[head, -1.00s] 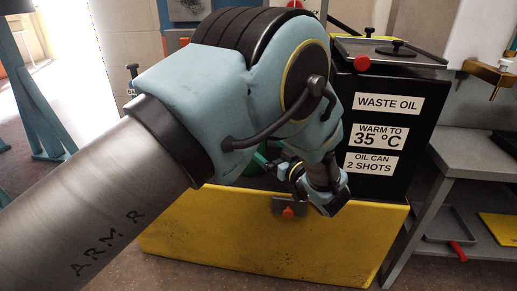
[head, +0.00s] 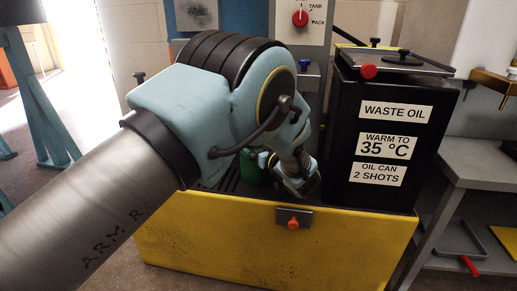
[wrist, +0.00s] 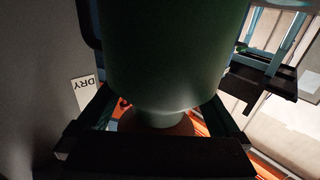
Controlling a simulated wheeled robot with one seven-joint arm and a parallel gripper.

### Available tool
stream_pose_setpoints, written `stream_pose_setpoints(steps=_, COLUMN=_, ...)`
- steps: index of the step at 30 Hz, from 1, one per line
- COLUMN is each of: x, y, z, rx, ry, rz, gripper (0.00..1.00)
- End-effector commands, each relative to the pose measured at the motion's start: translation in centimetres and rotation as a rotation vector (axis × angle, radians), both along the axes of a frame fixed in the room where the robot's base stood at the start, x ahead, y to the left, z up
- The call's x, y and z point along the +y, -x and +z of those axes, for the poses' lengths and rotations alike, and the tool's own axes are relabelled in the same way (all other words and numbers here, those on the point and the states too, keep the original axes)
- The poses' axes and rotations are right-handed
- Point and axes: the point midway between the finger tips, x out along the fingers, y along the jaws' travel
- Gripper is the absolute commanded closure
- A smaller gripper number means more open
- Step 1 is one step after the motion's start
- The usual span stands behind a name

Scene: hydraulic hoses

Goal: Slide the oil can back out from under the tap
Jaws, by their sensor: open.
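The green oil can (head: 250,168) stands low behind my arm, left of the waste oil tank, partly hidden by the arm. In the wrist view a large green can body (wrist: 175,50) fills the upper middle, with a narrower neck (wrist: 165,118) below it. My gripper (wrist: 160,100) is open, with one finger on each side of the narrow part; whether they touch it I cannot tell. In the head view my gripper (head: 296,184) is low, just right of the can. The tap is not clearly visible.
The black waste oil tank (head: 385,145) stands right of my gripper. A yellow bin (head: 230,245) with an orange knob (head: 293,223) fills the front. A panel with a red selector (head: 300,18) stands behind. A grey shelf (head: 480,170) is at the right.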

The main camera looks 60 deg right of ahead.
Motion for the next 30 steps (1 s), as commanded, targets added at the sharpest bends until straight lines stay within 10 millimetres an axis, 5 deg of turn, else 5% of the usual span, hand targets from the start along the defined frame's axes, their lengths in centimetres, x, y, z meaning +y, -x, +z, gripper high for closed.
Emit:
stream_pose_setpoints(steps=12, x=-0.32, y=-0.54, z=-0.01, rx=0.000, ry=-0.001, rz=-0.001, gripper=0.00)
stream_pose_setpoints(steps=30, x=-0.31, y=-0.53, z=-0.01, rx=0.000, ry=-0.001, rz=-0.001, gripper=0.68)
